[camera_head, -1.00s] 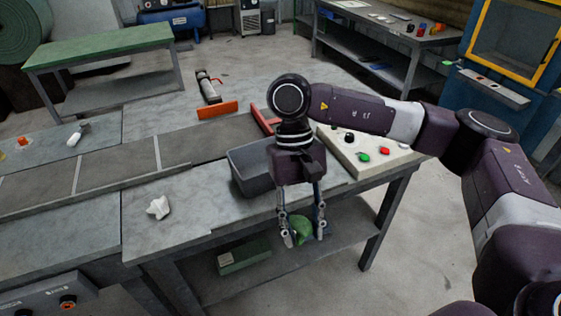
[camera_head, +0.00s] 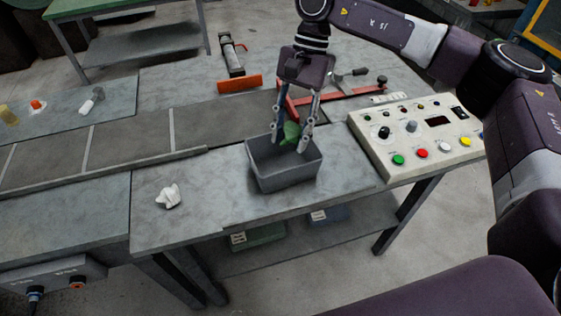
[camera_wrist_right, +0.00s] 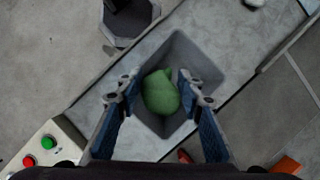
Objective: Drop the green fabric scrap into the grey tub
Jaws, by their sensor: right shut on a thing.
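The green fabric scrap (camera_head: 291,132) is a crumpled lump held between the fingertips of my right gripper (camera_head: 296,138). In the right wrist view the scrap (camera_wrist_right: 160,93) shows between the two fingers, with the tub behind it. The grey tub (camera_head: 287,180) is an open box on the table. The right gripper (camera_wrist_right: 158,88) is shut on the scrap and sits over the tub's opening, near its far wall in the head view. The scrap's exact height relative to the rim is hard to tell. My left gripper is not in view.
A control panel (camera_head: 430,165) with colored buttons stands right of the tub. A white crumpled scrap (camera_head: 169,196) lies on the table to the left. Behind are an orange-faced tool (camera_head: 240,84) and a red bar (camera_head: 340,96). The table between white scrap and tub is clear.

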